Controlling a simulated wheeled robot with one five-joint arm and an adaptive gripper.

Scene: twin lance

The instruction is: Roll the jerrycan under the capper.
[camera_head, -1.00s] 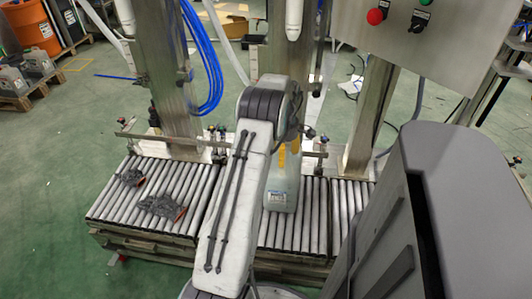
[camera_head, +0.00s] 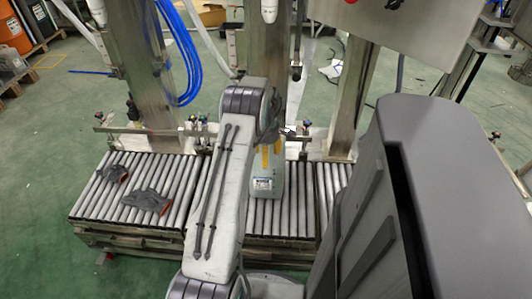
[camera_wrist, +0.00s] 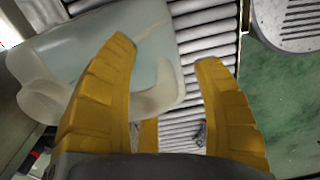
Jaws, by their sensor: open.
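The jerrycan (camera_head: 268,186) stands on the roller conveyor (camera_head: 290,215), partly hidden behind my arm in the head view. In the wrist view the pale translucent jerrycan (camera_wrist: 150,55) fills the upper left, with its handle end close to my gripper (camera_wrist: 168,55). The yellow fingers are spread apart; the left one overlaps the jerrycan in the picture, and I cannot tell whether it touches. Rollers show between the fingers. In the head view a white capper or filling head (camera_head: 268,10) hangs above and behind the jerrycan, cut off by the top edge.
Dark gloves (camera_head: 145,200) lie on the left rollers. Metal posts (camera_head: 140,70) rise behind the conveyor, with blue hoses (camera_head: 185,60) on the left one. A control box (camera_head: 410,18) is at top right. Green floor (camera_head: 60,120) is open at left.

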